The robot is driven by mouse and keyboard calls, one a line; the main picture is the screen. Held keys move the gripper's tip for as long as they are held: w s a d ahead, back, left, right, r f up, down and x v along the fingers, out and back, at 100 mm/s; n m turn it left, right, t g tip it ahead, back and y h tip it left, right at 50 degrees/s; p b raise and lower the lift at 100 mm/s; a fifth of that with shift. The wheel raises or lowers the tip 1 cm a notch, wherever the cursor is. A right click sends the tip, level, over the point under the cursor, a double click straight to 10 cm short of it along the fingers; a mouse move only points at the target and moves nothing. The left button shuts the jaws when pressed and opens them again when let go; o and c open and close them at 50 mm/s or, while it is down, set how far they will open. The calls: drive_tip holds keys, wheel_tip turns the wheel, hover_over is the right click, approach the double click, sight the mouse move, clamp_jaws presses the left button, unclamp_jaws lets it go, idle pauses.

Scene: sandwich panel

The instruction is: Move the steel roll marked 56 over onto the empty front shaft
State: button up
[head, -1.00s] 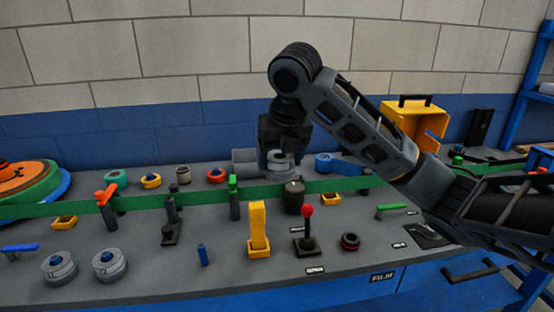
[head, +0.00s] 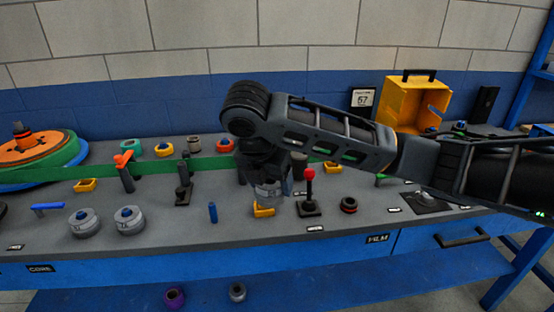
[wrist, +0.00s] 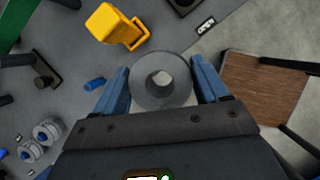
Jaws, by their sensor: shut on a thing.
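My gripper (wrist: 160,88) is shut on a grey steel roll (wrist: 180,84), a ring with a central hole, between its two blue fingers. In the head view the held roll (head: 268,189) hangs beneath my wrist near the yellow lever, and no marking on it can be read. The bare blue front shaft (head: 213,212) stands upright to its left, apart from it; it also shows in the wrist view (wrist: 95,84). Two more steel rolls, the left one (head: 84,222) and the right one (head: 130,219), sit on blue shafts farther left.
A yellow lever (wrist: 118,25) is close to the held roll, partly hidden in the head view. A green band (head: 205,166) crosses behind. The panel between shaft and yellow lever looks clear.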

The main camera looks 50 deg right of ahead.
drive_tip(key=s+a+f+m+g+y, duration=0.1)
drive_tip(key=a+f+m+g+y, duration=0.1)
drive_tip(key=a+f+m, duration=0.6)
drive_tip(key=s+a+f+m+g+y, duration=0.2)
drive_tip(key=a+f+m+g, duration=0.2)
drive_tip(key=a+f+m, duration=0.4)
wheel_tip(320, 180, down, 9)
drive_tip(key=m, duration=0.6)
drive_tip(key=shift+a+f, duration=0.2)
drive_tip(key=shift+a, duration=0.15)
drive_tip(key=shift+s+a, duration=0.1)
